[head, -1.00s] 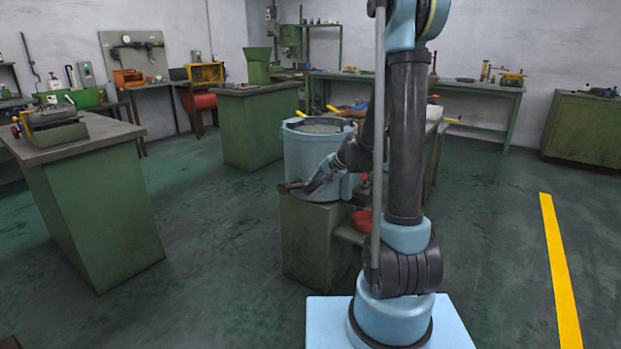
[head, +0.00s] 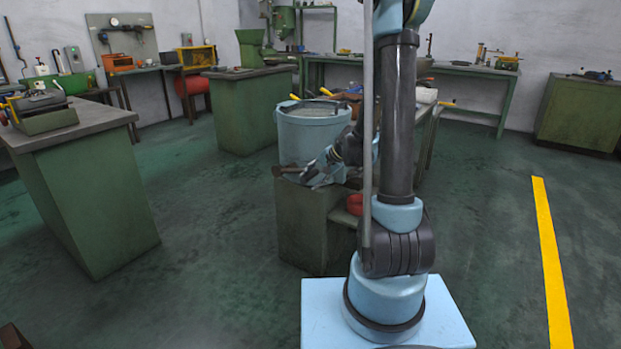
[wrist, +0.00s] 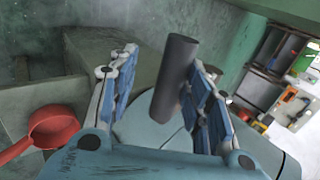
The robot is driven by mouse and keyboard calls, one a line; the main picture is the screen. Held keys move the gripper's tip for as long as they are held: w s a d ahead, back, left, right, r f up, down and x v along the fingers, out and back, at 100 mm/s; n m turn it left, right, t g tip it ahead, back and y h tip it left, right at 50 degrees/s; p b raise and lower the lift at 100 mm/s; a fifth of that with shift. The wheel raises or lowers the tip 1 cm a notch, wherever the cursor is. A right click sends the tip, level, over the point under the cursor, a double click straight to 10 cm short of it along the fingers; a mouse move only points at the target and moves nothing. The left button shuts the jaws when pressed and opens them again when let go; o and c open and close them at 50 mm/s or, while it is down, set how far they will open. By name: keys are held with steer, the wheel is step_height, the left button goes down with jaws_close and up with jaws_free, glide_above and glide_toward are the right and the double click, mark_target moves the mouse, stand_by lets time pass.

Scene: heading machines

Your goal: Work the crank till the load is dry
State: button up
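A light blue tub (head: 308,132), with a grey, grainy-looking surface inside, stands on a green block. A short dark crank piece (head: 289,169) sticks out at its lower front left, beside my gripper (head: 322,174). In the wrist view a dark round handle (wrist: 173,80) stands tilted between the two blue-padded fingers of my gripper (wrist: 165,72). The handle lies close to the right finger, and a gap shows between it and the left finger. My gripper looks open around the handle. The wrist view does not show how the handle joins the crank, and whether the right finger touches it is unclear.
A red pan (wrist: 52,127) lies left of my gripper in the wrist view, low beside the green block (head: 302,225). A green bench (head: 75,185) stands at left and another cabinet (head: 245,110) behind. The floor between the left bench and the block is clear.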

steer(key=shift+a+r, duration=0.1)
steer(key=shift+r, duration=0.05)
steer(key=shift+d+r, duration=0.2)
steer(key=shift+r, duration=0.05)
steer(key=v, duration=1.1)
steer(key=shift+s, duration=0.15)
steer(key=shift+f, duration=0.1)
stand_by(0.3)
steer(key=shift+x, duration=5.75)
